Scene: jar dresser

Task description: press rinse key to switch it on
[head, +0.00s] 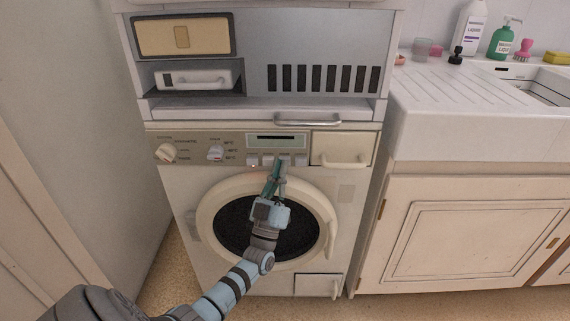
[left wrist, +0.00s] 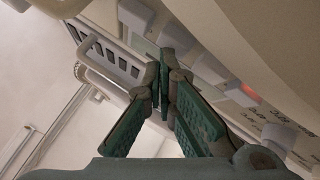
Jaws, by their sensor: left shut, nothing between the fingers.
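The washing machine (head: 190,178) has a cream front panel with a row of small keys (head: 300,159) below a dark display (head: 276,138). Key labels are too small to read, so I cannot tell which is the rinse key. A small red light glows by the leftmost key in the head view; it also shows in the left wrist view. My left gripper (head: 277,163) is shut and empty, its fingertips at the middle keys. In the left wrist view the shut fingertips (left wrist: 165,68) are close to the keys (left wrist: 210,68); contact is unclear. My right gripper is out of view.
Two dials (head: 167,153) sit left of the keys, and a drawer with a handle (head: 343,158) sits right. The round door (head: 201,212) is below. A unit with a handle bar (head: 307,119) juts out above. A sink counter (head: 445,130) stands at right.

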